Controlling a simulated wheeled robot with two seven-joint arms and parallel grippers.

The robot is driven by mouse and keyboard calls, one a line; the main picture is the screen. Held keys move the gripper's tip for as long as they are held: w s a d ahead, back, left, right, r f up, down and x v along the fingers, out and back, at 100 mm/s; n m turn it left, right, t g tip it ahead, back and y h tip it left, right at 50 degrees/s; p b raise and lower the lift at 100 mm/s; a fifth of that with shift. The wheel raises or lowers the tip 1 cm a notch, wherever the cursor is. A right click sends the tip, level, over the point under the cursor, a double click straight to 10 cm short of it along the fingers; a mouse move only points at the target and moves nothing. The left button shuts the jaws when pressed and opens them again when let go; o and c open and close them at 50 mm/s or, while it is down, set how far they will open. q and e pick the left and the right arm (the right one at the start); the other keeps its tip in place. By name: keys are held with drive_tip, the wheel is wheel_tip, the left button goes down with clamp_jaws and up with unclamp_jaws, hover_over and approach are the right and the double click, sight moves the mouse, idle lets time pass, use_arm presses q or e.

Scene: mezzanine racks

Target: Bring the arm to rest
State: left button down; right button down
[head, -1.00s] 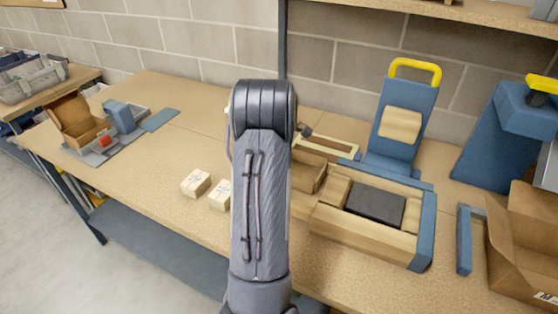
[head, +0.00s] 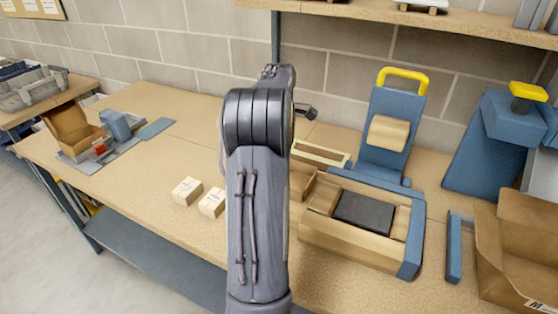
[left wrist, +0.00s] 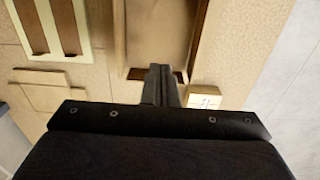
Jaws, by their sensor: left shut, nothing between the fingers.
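My left arm (head: 257,200) rises through the middle of the head view, bent at a dark banded joint. Beyond it a grey link points away over the bench. A small dark part of the arm shows right of the joint, but the fingers are hidden in the head view. In the left wrist view my left gripper (left wrist: 162,85) has its two fingers together with nothing between them. It is above the bench, near a brown tray-like piece (left wrist: 158,35) and a small labelled white box (left wrist: 204,97). My right gripper is not in view.
Two small boxes (head: 187,191) (head: 212,202) lie left of the arm. A wooden fixture (head: 345,245) with a dark pad and a blue stand with yellow handle (head: 402,100) are at right. A cardboard box (head: 515,240) stands far right. The bench's left-centre (head: 150,115) is mostly clear.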

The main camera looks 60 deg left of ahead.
use_arm(q)
drive_tip(key=shift+r, duration=0.5)
drive_tip(key=s+d+r+m+t+h, duration=0.15)
drive_tip(key=d+m, duration=0.45)
drive_tip(key=d, duration=0.6)
drive_tip(key=s+d+r+m+t+h, duration=0.1)
drive_tip(key=d+r+m+t, duration=0.15)
drive_tip(key=d+m, duration=0.65)
drive_tip(key=s+d+f+m, duration=0.2)
drive_tip(key=s+d+m, duration=0.1)
drive_tip(key=d, duration=0.6)
drive_tip(key=s+d+f+m+t+h, duration=0.1)
drive_tip(key=s+d+f+m, duration=0.2)
drive_tip(key=s+d, duration=0.3)
drive_tip(key=d+m, duration=0.1)
drive_tip(key=d, duration=0.2)
drive_tip(key=shift+d+f+m+t, duration=0.3)
drive_tip(key=shift+f, duration=0.05)
